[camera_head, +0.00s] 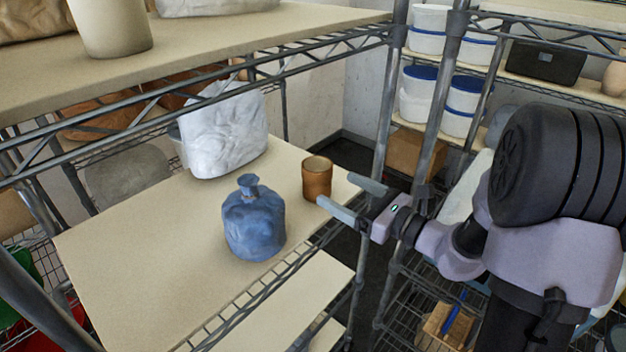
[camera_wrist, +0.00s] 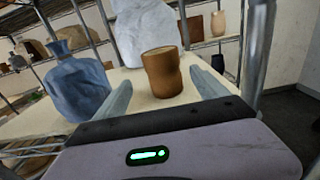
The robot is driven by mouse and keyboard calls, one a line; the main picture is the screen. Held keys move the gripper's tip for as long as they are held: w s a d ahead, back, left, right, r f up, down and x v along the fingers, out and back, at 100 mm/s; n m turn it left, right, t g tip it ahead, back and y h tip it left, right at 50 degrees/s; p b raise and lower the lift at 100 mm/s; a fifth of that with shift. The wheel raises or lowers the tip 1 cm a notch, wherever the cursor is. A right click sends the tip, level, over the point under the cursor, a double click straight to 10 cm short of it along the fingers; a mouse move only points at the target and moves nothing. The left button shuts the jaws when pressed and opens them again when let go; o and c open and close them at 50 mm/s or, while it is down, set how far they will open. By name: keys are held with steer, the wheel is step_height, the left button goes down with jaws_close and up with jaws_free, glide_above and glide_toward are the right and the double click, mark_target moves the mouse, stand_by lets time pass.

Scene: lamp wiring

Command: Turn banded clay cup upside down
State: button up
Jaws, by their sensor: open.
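The banded clay cup (camera_head: 317,178) is brown and stands on the middle shelf board near its right end in the head view. In the wrist view the cup (camera_wrist: 161,72) stands ahead, between the lines of my two fingers. My gripper (camera_head: 336,199) is open and empty, with its fingers pointing at the cup from the right. The fingers (camera_wrist: 164,92) look short of the cup or just at its near side; I cannot tell whether they touch it.
A blue jug (camera_head: 254,220) stands left of the cup on the same shelf board (camera_head: 130,255). A white crumpled bag (camera_head: 224,133) stands behind. The upper shelf (camera_head: 200,40) and metal posts (camera_head: 381,110) border the space. The board's left part is bare.

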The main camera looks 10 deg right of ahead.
mark_target(327, 183)
steer(key=x, duration=0.5)
steer(key=shift+w+a+f+b, duration=0.1)
steer(key=shift+w+a+b, duration=0.15)
steer(key=shift+w+b, duration=0.1)
steer(key=b+x, duration=0.1)
steer(key=x, duration=0.4)
steer(key=shift+w+d+f, duration=0.1)
steer(key=shift+w+d, duration=0.05)
steer(key=shift+w, duration=0.1)
steer(key=c, duration=1.7)
steer(key=shift+o, duration=0.2)
